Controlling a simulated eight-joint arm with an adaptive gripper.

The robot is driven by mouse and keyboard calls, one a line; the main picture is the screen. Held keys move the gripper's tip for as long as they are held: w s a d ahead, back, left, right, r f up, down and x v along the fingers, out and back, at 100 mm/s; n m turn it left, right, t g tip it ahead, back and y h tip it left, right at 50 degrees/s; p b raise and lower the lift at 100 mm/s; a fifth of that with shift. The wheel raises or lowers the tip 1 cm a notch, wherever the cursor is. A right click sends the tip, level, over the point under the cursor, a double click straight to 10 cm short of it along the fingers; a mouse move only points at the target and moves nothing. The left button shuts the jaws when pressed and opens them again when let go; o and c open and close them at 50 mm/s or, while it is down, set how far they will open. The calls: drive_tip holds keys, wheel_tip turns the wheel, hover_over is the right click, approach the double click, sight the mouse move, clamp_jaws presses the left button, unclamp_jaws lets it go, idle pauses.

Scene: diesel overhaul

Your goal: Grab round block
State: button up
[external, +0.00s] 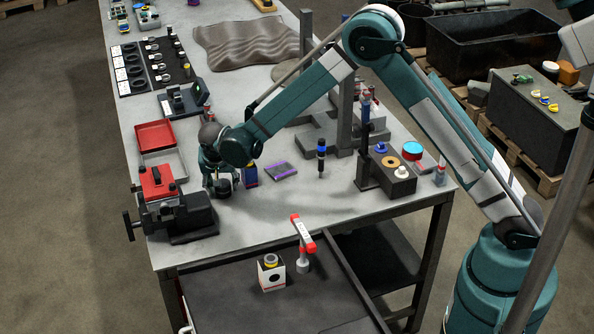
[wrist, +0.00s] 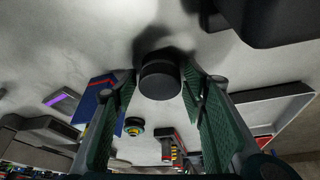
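A round black block (wrist: 160,78) stands on the grey worktop, with its short cylinder shape showing at the top middle of the wrist view. In the external view the round block (external: 223,189) is a small dark shape under the end of my arm. My gripper (wrist: 159,86) is open, with one green-padded finger on each side of the block. A gap shows between the block and both fingers, so it is not gripped. In the external view my gripper (external: 219,178) is low over the table and partly hides the block.
A dark vise with a red part (external: 158,181) stands left of my gripper. A red tray (external: 155,134) and a grey tray (external: 165,163) lie behind it. A blue block (external: 250,175) stands close on the right. A purple-edged flat piece (external: 281,171) lies farther right.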

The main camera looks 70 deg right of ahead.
drive_tip(key=c, duration=1.1)
drive_tip(key=shift+r, duration=0.2)
drive_tip(key=shift+r, duration=4.85)
